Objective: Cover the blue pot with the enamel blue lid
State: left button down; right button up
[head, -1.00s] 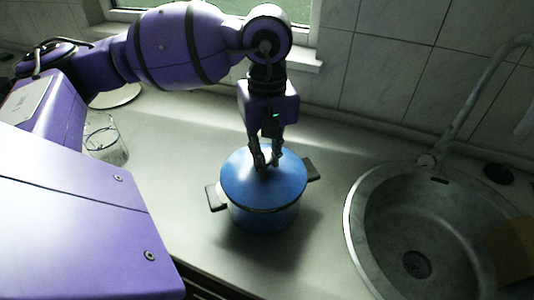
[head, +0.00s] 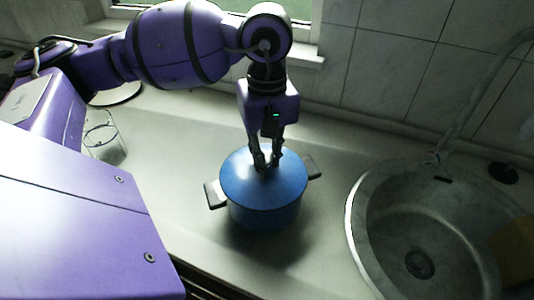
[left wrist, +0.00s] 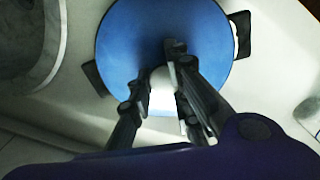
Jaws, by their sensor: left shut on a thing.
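The blue pot (head: 264,217) stands upright on the counter, with a dark handle out on each side. The enamel blue lid (head: 262,190) lies over the pot's top and looks level; the pot's inside is hidden. In the left wrist view the lid (left wrist: 125,50) fills the upper middle, with a pot handle (left wrist: 241,35) showing at its right. My left gripper (head: 267,165) points down at the lid's centre and is shut on its pale knob (left wrist: 162,88). My right gripper is not in view.
A round metal sink (head: 352,232) with a tap is at the right of the counter (head: 190,150). A clear glass (head: 104,138) stands at the left, by my arm. A tiled wall and window sill are behind.

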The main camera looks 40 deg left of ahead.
pick_arm(q)
jog(key=c, duration=1.6)
grip_release()
jog(key=shift+o, duration=0.2)
notch_tip(320, 180, up, 12)
jog(key=shift+w+r, duration=0.1)
